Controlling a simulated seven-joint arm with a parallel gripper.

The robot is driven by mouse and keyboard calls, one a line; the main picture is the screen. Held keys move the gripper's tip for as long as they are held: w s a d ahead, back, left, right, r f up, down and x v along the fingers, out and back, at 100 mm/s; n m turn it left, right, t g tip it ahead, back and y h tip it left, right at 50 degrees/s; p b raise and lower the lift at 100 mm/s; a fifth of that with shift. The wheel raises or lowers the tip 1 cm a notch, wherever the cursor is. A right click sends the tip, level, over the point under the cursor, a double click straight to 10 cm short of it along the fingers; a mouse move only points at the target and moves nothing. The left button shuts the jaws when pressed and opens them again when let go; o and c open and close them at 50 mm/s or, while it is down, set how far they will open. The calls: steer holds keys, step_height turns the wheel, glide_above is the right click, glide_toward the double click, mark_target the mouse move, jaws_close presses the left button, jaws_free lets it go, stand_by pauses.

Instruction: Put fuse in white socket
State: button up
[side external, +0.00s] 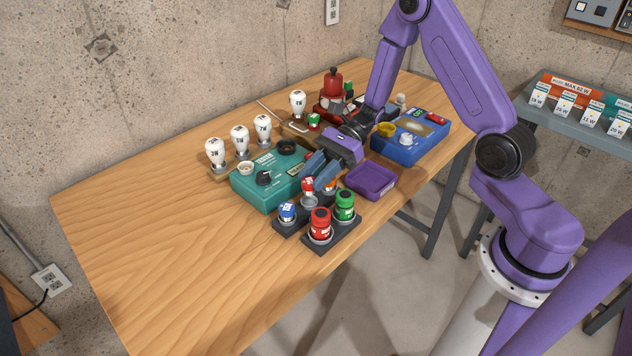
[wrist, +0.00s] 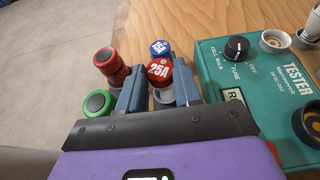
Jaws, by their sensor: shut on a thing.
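My gripper (side external: 313,180) is shut on a red-capped fuse (side external: 307,185) over the dark fuse rack (side external: 290,226). In the wrist view this fuse (wrist: 159,69) reads 25A and sits between the two blue-grey fingers (wrist: 158,88). A grey ring shows just under it; I cannot tell whether the fuse is seated or lifted. A white ring socket (side external: 246,168) is on the teal tester (side external: 268,197), also in the wrist view (wrist: 274,40). The blue box (side external: 425,146) carries a white round fitting (side external: 406,139) and a yellow ring socket (side external: 386,130).
A purple tray (side external: 371,181) is to the right. White bulbs (side external: 239,138) stand behind the tester. The table's left part is clear.

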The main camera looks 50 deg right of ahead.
step_height(320, 180, up, 6)
steer(key=w+a, duration=0.4)
steer(key=w, duration=1.3)
steer(key=shift+a+f, duration=0.15)
steer(key=shift+f, duration=2.35)
steer(key=shift+f, duration=0.6)
steer(key=o, duration=0.7)
steer(key=shift+o, duration=0.2)
steer(key=shift+v, duration=5.55)
